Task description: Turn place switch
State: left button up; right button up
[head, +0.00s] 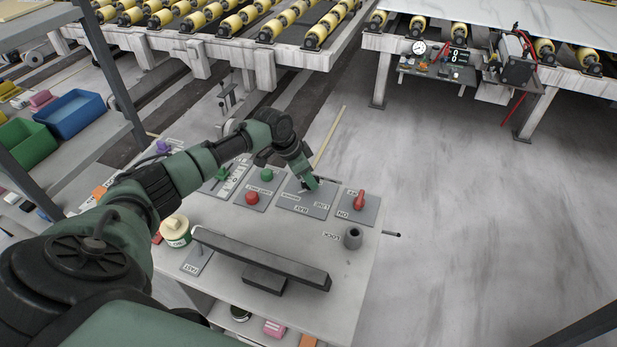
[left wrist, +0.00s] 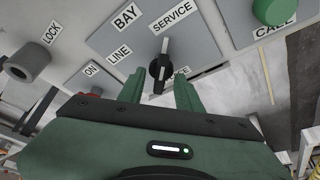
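The place switch is a black rotary knob (left wrist: 159,70) on a grey plate with labels BAY, LINE and SERVICE; another label is partly hidden behind a finger. A white mark on the knob points up, closest to SERVICE. In the head view its plate (head: 318,209) lies on the sloping panel, and the gripper covers most of the knob. My left gripper (left wrist: 159,84) is open at the knob, one green finger on each side, with visible gaps. It also shows in the head view (head: 308,184). My right gripper is in neither view.
A red ON switch (head: 359,200) sits right of the place switch, and a red button (head: 252,197) left of it. A grey LOCK cylinder (head: 352,238) and a dark bar (head: 262,258) stand nearer. Blue (head: 75,113) and green bins lie left. Floor at right is clear.

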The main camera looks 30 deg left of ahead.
pick_arm(q)
jog(key=b+v, duration=0.1)
jog(key=v, duration=0.6)
jog(key=shift+r+b, duration=0.3)
jog(key=shift+b, duration=0.1)
jog(key=shift+s+a, duration=0.1)
